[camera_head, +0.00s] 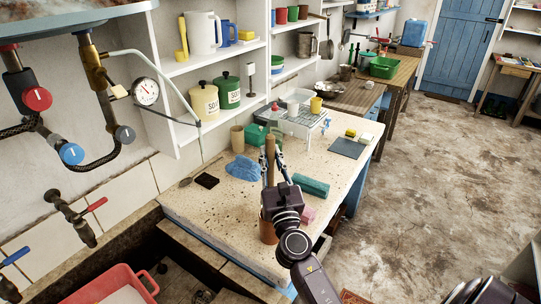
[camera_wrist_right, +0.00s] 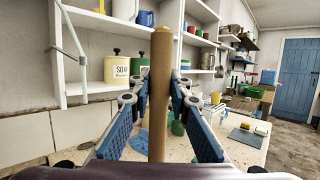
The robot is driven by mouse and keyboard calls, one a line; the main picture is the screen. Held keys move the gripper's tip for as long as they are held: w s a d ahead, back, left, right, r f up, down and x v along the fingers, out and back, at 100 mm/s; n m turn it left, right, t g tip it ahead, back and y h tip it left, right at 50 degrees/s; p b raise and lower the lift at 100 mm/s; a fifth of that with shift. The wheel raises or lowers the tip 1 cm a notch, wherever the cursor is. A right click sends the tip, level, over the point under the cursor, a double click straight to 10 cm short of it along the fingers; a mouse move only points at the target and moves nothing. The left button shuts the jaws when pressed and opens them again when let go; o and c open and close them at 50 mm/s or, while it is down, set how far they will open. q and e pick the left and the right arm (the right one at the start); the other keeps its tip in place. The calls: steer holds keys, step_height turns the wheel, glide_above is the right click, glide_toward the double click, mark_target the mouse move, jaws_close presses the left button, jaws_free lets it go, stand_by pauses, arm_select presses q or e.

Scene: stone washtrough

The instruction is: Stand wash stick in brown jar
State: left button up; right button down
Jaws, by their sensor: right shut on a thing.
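The wash stick is a light-brown wooden rod (camera_head: 270,146), held upright in my right gripper (camera_head: 272,160). In the right wrist view the stick (camera_wrist_right: 160,100) stands between the two blue-padded fingers (camera_wrist_right: 160,84), which close on it from both sides. The brown jar (camera_head: 268,230) stands at the front edge of the worktop, below the gripper and partly hidden by it. The stick's lower end is hidden behind the gripper, so I cannot tell whether it is inside the jar. My left gripper is not in view.
On the worktop (camera_head: 215,212) lie a blue cloth (camera_head: 243,168), a dark sponge-like block (camera_head: 207,181), a teal roll (camera_head: 312,187) and a pink block (camera_head: 307,215) close to the jar. A tan cup (camera_head: 237,139) and wire rack (camera_head: 300,119) stand farther back. A red basin (camera_head: 110,286) is lower left.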

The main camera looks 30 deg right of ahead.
mark_target(271, 180)
step_height(271, 180, down, 3)
steer(key=shift+r+b, duration=0.2)
steer(key=shift+b, duration=0.75)
step_height(271, 180, down, 5)
steer(key=b, duration=0.4)
steer(key=shift+r, duration=0.2)
steer(key=c, duration=1.7)
jaws_free()
steer(key=shift+s, duration=0.1)
steer(key=v, duration=1.1)
steer(key=shift+s+a, duration=0.25)
steer(key=shift+s, duration=0.1)
